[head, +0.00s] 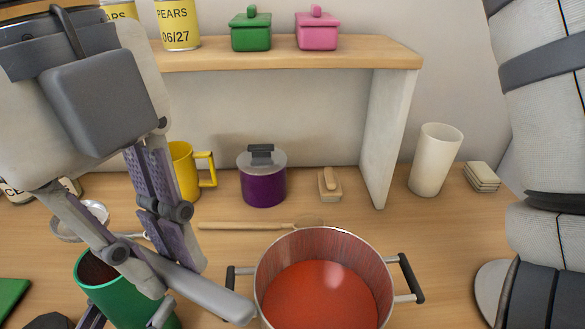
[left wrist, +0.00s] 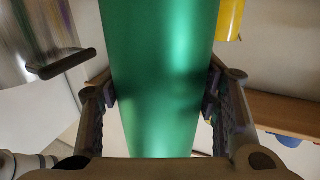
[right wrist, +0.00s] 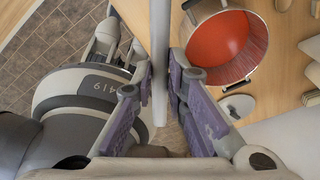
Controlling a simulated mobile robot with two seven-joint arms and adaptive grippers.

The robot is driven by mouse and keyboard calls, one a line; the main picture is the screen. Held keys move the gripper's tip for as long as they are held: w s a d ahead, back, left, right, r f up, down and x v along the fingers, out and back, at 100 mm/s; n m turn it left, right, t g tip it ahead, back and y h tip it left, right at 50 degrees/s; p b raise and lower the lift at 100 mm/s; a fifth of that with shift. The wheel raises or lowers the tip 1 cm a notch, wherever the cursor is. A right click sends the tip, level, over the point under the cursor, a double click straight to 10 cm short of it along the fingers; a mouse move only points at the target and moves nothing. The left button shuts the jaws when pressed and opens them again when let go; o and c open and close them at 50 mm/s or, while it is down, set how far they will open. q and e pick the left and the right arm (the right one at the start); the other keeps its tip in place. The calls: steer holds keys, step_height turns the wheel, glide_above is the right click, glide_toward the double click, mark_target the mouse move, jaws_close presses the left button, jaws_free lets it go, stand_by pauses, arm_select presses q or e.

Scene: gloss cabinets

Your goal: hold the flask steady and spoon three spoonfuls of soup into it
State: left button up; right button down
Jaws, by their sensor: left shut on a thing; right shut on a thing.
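The green flask (head: 130,303) stands upright at the lower left in the head view, open at the top and dark reddish inside. My left gripper (left wrist: 160,100) is shut around its green wall, which fills the middle of the left wrist view. My right gripper (head: 170,268) is above the flask, shut on a grey handle (head: 215,293) that also shows in the right wrist view (right wrist: 160,45). A pale metal bowl (head: 80,222) shows behind the flask mouth; my fingers hide its join to the handle. The pot (head: 322,245) of red soup (head: 325,297) stands right of the flask.
A wooden spoon (head: 255,225) lies behind the pot. A yellow mug (head: 186,172), purple lidded pot (head: 263,185), butter dish-like wooden piece (head: 330,187) and white cup (head: 435,160) stand farther back. A shelf (head: 290,55) with cans and lidded dishes spans above.

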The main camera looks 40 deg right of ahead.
stand_by(0.5)
steer(key=shift+d+m, duration=0.35)
steer(key=shift+m, duration=0.05)
steer(key=s+d+f+m+g+y, duration=0.15)
steer(key=d+m+y, duration=0.25)
steer(key=m, duration=0.5)
steer(key=s+d+f+m+y, duration=0.1)
steer(key=s+d+m+y, duration=0.25)
steer(key=m, duration=0.45)
step_height(320, 180, down, 14)
steer(key=w+d+f, duration=0.1)
steer(key=w+d, duration=0.1)
steer(key=d, duration=0.1)
step_height(320, 180, up, 12)
steer(key=s+a+r, duration=0.1)
steer(key=a, duration=0.1)
steer(key=s+a+f+t+h, duration=0.2)
steer(key=a+f+h, duration=0.1)
steer(key=a+h, duration=0.1)
steer(key=shift+a+f+h, duration=0.2)
steer(key=shift+a+h, duration=0.2)
steer(key=shift+h, duration=0.25)
steer(key=shift+s, duration=0.1)
